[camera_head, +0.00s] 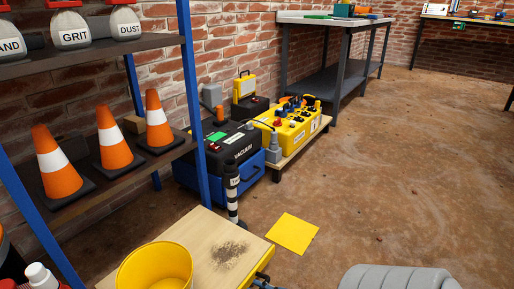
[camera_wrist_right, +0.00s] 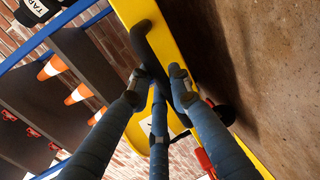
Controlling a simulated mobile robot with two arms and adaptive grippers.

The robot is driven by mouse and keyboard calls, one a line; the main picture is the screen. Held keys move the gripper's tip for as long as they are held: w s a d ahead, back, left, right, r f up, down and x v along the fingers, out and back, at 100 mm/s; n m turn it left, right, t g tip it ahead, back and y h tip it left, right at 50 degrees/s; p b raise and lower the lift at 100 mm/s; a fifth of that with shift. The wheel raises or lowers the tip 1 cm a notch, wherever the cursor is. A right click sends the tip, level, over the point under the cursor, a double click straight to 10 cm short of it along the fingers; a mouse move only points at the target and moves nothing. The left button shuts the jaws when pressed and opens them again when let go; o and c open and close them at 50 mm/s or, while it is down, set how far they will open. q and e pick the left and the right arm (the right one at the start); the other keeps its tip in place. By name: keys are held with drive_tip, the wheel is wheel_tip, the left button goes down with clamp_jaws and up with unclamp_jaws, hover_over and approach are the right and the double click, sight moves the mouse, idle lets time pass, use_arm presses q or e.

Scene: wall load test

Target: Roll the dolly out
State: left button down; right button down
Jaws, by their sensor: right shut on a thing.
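A wooden platform with a yellow side (camera_head: 205,225), which looks like the dolly, stands at the bottom centre of the head view. A yellow bucket (camera_head: 155,268) and a dark patch of grit are on its top. In the right wrist view, my right gripper (camera_wrist_right: 158,80) has its blue fingers closed around a black handle (camera_wrist_right: 147,42) on a yellow frame (camera_wrist_right: 190,65). A dark wheel (camera_wrist_right: 224,115) shows beside the frame. Whether this frame belongs to the platform is not fully clear. My left gripper is in neither view.
A blue-posted shelf (camera_head: 95,180) with orange cones (camera_head: 115,150) stands close on the left. A black-and-white striped post (camera_head: 232,195) stands just behind the platform. A yellow floor square (camera_head: 292,233) lies right of it. Open floor (camera_head: 400,170) extends to the right.

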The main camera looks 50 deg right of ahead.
drive_tip(key=shift+f, duration=0.15)
drive_tip(key=c, duration=1.7)
unclamp_jaws()
drive_tip(key=shift+o, duration=0.2)
drive_tip(key=shift+s, duration=0.1)
drive_tip(key=a+v, duration=0.1)
drive_tip(key=v, duration=1)
drive_tip(key=shift+s+d, duration=0.4)
drive_tip(key=shift+s, duration=0.05)
